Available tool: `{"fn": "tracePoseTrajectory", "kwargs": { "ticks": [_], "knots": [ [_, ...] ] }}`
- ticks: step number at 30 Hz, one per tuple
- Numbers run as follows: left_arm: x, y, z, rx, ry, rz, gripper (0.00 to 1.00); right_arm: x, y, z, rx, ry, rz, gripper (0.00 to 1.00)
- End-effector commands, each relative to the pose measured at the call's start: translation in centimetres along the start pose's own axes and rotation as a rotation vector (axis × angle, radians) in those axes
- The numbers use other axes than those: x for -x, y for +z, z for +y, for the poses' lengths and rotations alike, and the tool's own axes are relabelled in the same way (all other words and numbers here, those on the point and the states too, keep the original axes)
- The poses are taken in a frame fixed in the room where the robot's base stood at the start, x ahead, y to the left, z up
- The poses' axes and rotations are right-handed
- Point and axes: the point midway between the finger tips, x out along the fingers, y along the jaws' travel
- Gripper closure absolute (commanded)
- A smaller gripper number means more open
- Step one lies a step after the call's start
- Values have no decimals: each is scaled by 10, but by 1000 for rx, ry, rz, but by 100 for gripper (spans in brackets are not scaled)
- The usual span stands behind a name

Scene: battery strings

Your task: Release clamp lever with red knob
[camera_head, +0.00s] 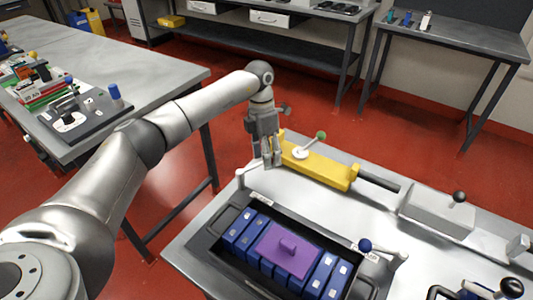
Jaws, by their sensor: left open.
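No red knob shows clearly; my left gripper and arm may hide one. My left gripper (270,161) is open and points down, just left of the yellow fixture (318,166) and above the bench's back edge. A short pale lever (240,178) stands near the tray's back left corner, below and left of the gripper and apart from it; its knob cannot be made out. A lever with a blue knob (365,245) is at the tray's right end. A green-knobbed lever (321,135) is on the yellow fixture. My right gripper is not in view.
A grey block with a black-knobbed lever (459,197) stands at right. The left table (160,75) carries tools. Red floor lies between the tables.

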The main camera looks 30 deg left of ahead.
Motion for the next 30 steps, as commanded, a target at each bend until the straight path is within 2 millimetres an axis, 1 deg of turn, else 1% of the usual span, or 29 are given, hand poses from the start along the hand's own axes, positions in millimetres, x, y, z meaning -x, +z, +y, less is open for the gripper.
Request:
{"fn": "tracePoseTrajectory", "kwargs": {
  "ticks": [2,5,8,15,18,21,24,30],
  "knots": [
    [3,0,0,-1,0,0,51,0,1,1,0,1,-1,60],
    [14,1,0,-1,0,-2,51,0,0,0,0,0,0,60],
    [33,1,1,0,2,-3,51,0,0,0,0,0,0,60],
    [85,1,2,1,2,-3,51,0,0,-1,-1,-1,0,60],
    [101,0,2,1,2,-3,51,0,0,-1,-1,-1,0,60],
    [112,0,2,1,1,-2,51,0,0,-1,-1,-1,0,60],
    [118,0,2,1,0,-1,51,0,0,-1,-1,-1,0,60],
    [120,0,2,1,-1,0,51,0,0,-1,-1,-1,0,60]
  ]
}}
